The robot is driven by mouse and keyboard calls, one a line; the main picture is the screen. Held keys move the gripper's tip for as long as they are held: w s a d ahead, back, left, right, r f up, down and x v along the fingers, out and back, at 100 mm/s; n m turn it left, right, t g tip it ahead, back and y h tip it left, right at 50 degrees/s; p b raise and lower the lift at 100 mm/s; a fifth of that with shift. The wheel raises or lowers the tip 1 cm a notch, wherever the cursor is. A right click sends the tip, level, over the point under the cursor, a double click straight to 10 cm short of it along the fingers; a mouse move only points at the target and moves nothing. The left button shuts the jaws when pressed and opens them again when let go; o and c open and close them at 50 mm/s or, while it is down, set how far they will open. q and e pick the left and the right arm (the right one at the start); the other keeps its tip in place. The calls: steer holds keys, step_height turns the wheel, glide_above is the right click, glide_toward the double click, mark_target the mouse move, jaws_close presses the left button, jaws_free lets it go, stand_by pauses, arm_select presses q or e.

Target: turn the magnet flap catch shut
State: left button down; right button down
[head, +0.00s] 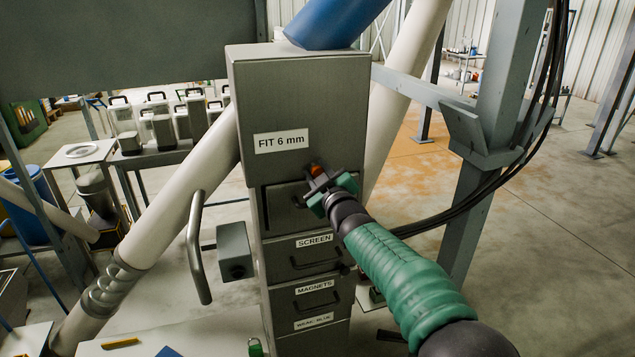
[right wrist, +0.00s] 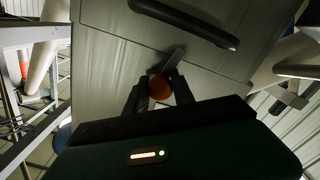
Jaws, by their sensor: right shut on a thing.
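The grey metal cabinet (head: 300,95) stands in the middle of the head view. Its flap (head: 283,208) is below the "FIT 6 mm" label and looks closed. The catch (head: 316,169), with an orange knob, is at the flap's upper right. My right gripper (head: 319,186) is at the catch, its arm coming from the lower right. In the right wrist view the orange knob (right wrist: 160,88) is held between the two dark fingers (right wrist: 156,92). A thin metal tongue (right wrist: 174,60) slants from the knob across the panel seam. My left gripper is not seen.
Drawers labelled SCREEN (head: 314,258) and MAGNETS (head: 315,302) sit below the flap. A curved handle (head: 196,250) and a grey box (head: 234,252) are left of the cabinet. A steel post (head: 490,130) with hanging black cables stands at the right.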

steer(key=shift+s+a+r+n+b, duration=0.15)
steer(key=shift+r+n+b, duration=0.2)
steer(key=shift+n+b, duration=0.55)
steer(key=shift+n, duration=0.3)
steer(key=c, duration=1.4)
jaws_free()
steer(key=o, duration=0.3)
steer(key=shift+s+a, duration=0.1)
steer(key=shift+s, duration=0.1)
steer(key=shift+o, duration=0.2)
steer(key=shift+w+f, duration=0.15)
steer(key=shift+f, duration=0.1)
steer(key=shift+s, duration=0.25)
steer(key=b+v, duration=0.4)
steer(key=v, duration=1.2)
steer(key=shift+s, duration=0.2)
